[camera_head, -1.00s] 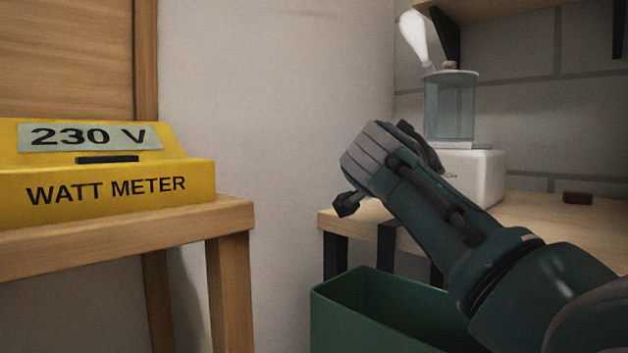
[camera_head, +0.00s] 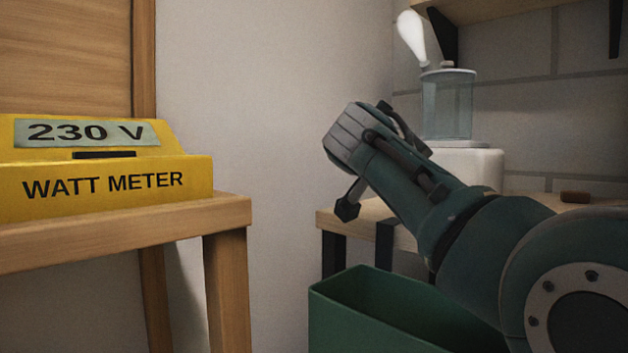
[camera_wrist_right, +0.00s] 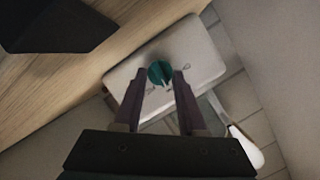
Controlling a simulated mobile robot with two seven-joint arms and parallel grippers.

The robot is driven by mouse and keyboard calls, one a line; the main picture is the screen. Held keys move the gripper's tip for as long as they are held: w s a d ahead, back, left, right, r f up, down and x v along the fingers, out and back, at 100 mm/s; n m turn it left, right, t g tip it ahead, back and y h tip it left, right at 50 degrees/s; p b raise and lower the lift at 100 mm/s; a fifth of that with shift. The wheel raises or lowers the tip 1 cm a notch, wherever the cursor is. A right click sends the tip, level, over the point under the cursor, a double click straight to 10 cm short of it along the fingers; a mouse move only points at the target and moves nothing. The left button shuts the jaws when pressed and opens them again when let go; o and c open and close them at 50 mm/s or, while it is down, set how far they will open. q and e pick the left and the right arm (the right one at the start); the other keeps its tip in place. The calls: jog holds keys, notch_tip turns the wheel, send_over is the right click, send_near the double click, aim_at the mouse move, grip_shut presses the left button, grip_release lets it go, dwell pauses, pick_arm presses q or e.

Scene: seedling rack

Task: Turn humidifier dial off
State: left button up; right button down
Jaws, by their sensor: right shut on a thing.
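The humidifier stands on the wooden bench in the head view, with a white base (camera_head: 478,167) and a clear bluish tank (camera_head: 448,105) on top. White mist rises from its top. In the right wrist view the white base (camera_wrist_right: 206,58) carries a round teal dial (camera_wrist_right: 157,68) with a pale pointer line towards the bottom of the picture. My right gripper (camera_wrist_right: 161,76) is shut on the dial, one finger on each side. In the head view my right arm covers the front of the base and the dial. My left gripper is in neither view.
A yellow watt meter (camera_head: 105,185) reading 230 V stands on a wooden table (camera_head: 120,228) at left. A green bin (camera_head: 345,315) is below the bench (camera_head: 345,217). A small brown block (camera_head: 575,197) lies on the bench at right. A shelf is above.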

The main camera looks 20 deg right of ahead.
jog(key=shift+w+n+g, duration=0.15)
jog(key=shift+n+g, duration=0.45)
jog(key=shift+n, duration=0.5)
jog(key=shift+c, duration=2.4)
grip_release()
jog(key=p+v, duration=0.1)
jog(key=v, duration=0.8)
jog(key=shift+w, duration=0.1)
jog(key=shift+s+a+r, duration=0.1)
jog(key=shift+s+a, duration=0.2)
jog(key=shift+a, duration=0.2)
